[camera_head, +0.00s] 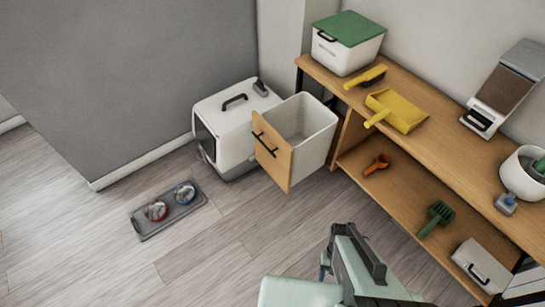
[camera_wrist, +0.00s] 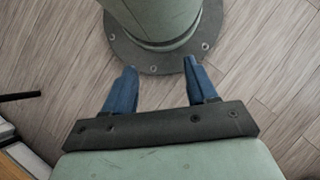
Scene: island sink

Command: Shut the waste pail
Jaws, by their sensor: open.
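The waste pail (camera_head: 303,137) is a white open-topped bin with a wooden front panel (camera_head: 272,154) and a black handle (camera_head: 265,144). It is pulled out from the left end of the wooden shelf unit (camera_head: 347,143), and its inside looks empty. My gripper (camera_head: 325,266) is in the lower middle of the head view, well below and apart from the pail. Its blue fingers are spread with nothing between them in the wrist view (camera_wrist: 160,68). The wrist view shows the floor and my own base, not the pail.
A white pet carrier (camera_head: 230,115) stands behind and left of the pail. A grey tray (camera_head: 151,228) with two bowls lies on the floor at left. Shelves hold a yellow dustpan (camera_head: 400,112), a green-lidded box (camera_head: 345,55) and small tools. The floor before the pail is clear.

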